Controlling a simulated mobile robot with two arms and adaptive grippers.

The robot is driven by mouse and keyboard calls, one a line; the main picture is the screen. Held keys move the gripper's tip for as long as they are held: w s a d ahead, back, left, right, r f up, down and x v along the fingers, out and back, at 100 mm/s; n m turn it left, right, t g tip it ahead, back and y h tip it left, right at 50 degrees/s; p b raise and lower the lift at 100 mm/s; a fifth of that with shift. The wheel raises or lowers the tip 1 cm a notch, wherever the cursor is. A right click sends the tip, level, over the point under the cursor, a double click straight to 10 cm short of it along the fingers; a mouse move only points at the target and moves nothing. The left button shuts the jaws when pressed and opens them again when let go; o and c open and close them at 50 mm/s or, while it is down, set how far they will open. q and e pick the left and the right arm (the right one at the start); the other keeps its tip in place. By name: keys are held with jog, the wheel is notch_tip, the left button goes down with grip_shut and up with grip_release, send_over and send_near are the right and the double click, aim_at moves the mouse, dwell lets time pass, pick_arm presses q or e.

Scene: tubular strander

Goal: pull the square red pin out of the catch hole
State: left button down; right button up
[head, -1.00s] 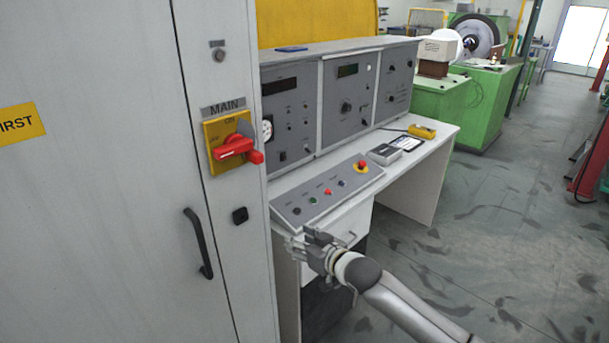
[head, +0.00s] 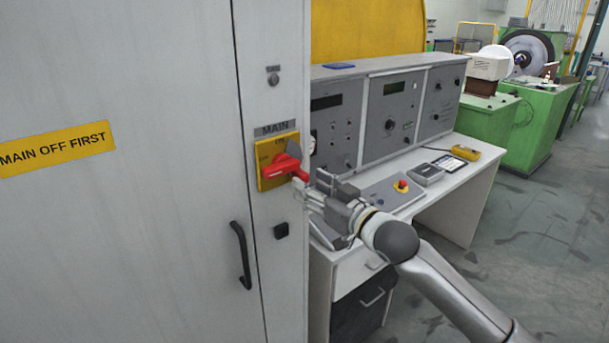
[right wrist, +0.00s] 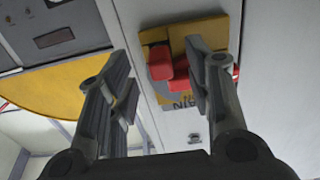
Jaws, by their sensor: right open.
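The red pin (head: 301,175) shows at the right end of the red switch handle (head: 284,163), on a yellow plate (head: 262,180) under the MAIN label. My right gripper (head: 313,188) is open, with its fingertips just right of the pin and partly overlapping it in the picture. In the right wrist view, red parts of the switch lie beyond and between the open fingers (right wrist: 160,78). The right finger covers part of them, and I cannot tell pin from handle there. Nothing is held. The catch hole is not discernible. My left gripper is not in view.
The grey cabinet door (head: 120,220) has a black handle (head: 242,255) and a yellow warning label (head: 57,149). Right of the switch, a desk (head: 455,195) carries instrument panels (head: 390,108) and a sloped button console (head: 380,190) close to my right arm.

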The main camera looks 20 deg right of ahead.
jog(key=shift+p+x, duration=0.5)
jog(key=shift+x, duration=1.5)
grip_shut()
jog(key=shift+s, duration=0.1)
jog(key=shift+s+d+f, duration=0.1)
jog(key=shift+p+v, duration=0.65)
jog(key=shift+v, duration=1.65)
